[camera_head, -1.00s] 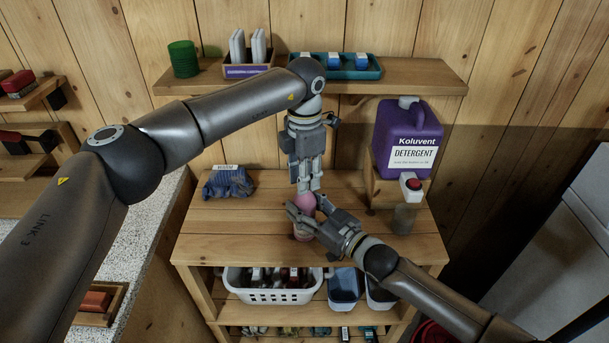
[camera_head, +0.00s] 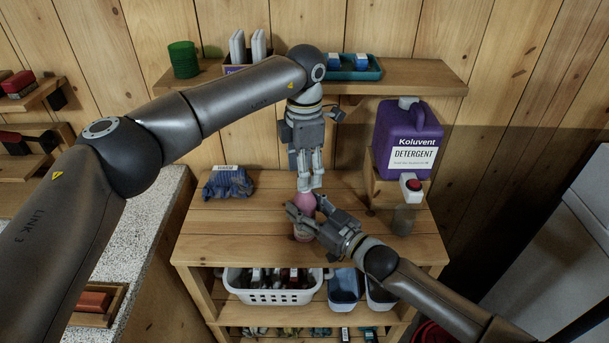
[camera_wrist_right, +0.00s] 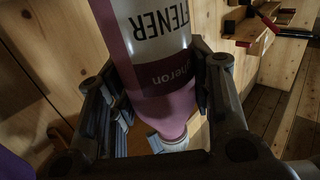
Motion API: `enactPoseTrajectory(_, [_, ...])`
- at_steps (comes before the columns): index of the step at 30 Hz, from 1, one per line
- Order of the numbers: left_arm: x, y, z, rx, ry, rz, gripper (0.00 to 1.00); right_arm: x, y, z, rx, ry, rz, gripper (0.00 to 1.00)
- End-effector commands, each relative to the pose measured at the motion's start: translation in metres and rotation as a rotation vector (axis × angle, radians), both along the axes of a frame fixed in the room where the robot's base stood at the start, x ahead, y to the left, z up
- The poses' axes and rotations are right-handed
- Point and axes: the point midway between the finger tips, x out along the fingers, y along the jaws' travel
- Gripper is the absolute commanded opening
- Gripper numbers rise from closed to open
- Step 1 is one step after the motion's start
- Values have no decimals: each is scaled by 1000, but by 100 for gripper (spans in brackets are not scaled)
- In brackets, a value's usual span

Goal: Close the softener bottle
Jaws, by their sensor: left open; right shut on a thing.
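The softener bottle (camera_head: 306,201) is pink and upright on the wooden table top, partly hidden by my right gripper. In the right wrist view the bottle (camera_wrist_right: 165,97) shows a white label with part of the word "SOFTENER". My right gripper (camera_head: 302,216) is shut around its sides. My left gripper (camera_head: 312,184) points down, open, with its fingertips directly above the bottle's top. I cannot tell whether they touch it.
A purple detergent jug (camera_head: 408,141) stands on a raised stand at the right. A blue bag (camera_head: 228,184) lies at the table's back left. A shelf (camera_head: 420,76) with a teal tray is behind my left arm. A white basket (camera_head: 272,296) sits below the table top.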

Motion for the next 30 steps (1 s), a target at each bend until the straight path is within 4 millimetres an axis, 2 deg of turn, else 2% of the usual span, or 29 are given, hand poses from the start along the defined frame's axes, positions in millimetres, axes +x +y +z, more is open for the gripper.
enactPoseTrajectory(1, [1,0,13,-2,-5,0,51,0,0,0,-1,1,0,0])
enactPoseTrajectory(6, [1,-1,50,0,-5,1,51,0,0,-1,-1,1,0,0])
enactPoseTrajectory(12, [1,0,84,0,-3,0,51,0,0,-1,-1,1,0,0])
enactPoseTrajectory(18, [0,0,97,1,-1,-1,51,0,0,-1,-1,1,0,0])
enactPoseTrajectory(26, [0,0,98,0,-1,-1,51,0,0,0,-1,1,0,0])
enactPoseTrajectory(27, [0,0,98,0,-1,-1,51,0,0,0,-1,1,0,51])
enactPoseTrajectory(30, [0,0,98,0,-1,-1,51,0,0,0,-1,1,0,64])
